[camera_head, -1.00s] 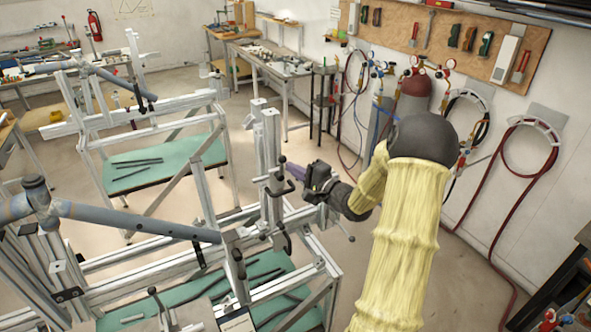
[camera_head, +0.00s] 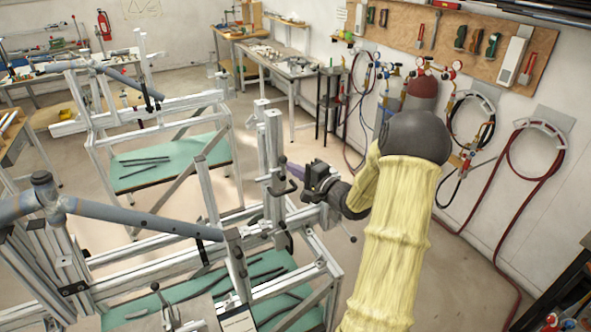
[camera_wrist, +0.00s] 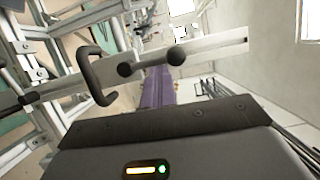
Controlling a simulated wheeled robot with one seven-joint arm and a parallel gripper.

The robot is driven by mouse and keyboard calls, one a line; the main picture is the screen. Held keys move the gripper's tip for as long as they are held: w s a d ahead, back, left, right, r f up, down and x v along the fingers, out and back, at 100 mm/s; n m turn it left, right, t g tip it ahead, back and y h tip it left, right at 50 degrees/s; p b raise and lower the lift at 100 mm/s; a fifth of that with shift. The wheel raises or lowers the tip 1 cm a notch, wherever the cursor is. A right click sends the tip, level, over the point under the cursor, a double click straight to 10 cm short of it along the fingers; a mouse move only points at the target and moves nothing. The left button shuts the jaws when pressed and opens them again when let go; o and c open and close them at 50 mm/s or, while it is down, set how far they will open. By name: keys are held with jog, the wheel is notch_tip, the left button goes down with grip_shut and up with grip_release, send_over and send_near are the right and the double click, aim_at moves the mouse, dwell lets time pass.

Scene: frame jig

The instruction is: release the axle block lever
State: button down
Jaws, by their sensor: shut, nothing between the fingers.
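The frame jig's upright post (camera_head: 271,150) carries dark levers. A black ball knob (camera_head: 283,160) and a curved dark handle (camera_head: 283,187) sit on its right side. My gripper (camera_head: 291,168) has purple fingers, shut and empty, pointing left at the post beside the knob. In the wrist view the fingers (camera_wrist: 157,88) run up below the knobs; whether they touch is unclear.
Grey-blue frame tubes (camera_head: 140,218) lie across the jig at left. A lower lever with a ball end (camera_head: 352,238) sticks out under my gripper. A second jig (camera_head: 150,125) stands behind. Hoses (camera_head: 540,150) hang on the right wall. Floor between jig and wall is open.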

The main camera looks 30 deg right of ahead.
jog(key=d+b+v, duration=0.2)
jog(key=b+v, duration=0.1)
jog(key=v, duration=1)
jog(key=shift+w+d, duration=0.25)
jog(key=shift+w, duration=0.2)
jog(key=shift+f, duration=0.15)
jog(key=shift+w, duration=0.1)
jog(key=w+a+f+n+g+h+b, duration=0.1)
jog(key=w+a+f+n+g+h, duration=0.15)
jog(key=a+f, duration=0.2)
jog(key=w+a+f+n+g+h+b, duration=0.2)
jog(key=a+f+n+g+h, duration=0.1)
jog(key=a+n, duration=0.15)
jog(key=s+a+f+n+g+b, duration=0.1)
jog(key=s+a+f+n+g, duration=0.2)
jog(key=s+a, duration=0.5)
jog(key=s+a+f+n+g+b, duration=0.2)
jog(key=s+a+g, duration=0.4)
jog(key=s+a, duration=0.3)
jog(key=a+f+n, duration=0.1)
jog(key=n, duration=0.1)
jog(key=shift+s+f+n, duration=0.25)
jog(key=shift+s+n, duration=0.05)
jog(key=shift+n, duration=0.1)
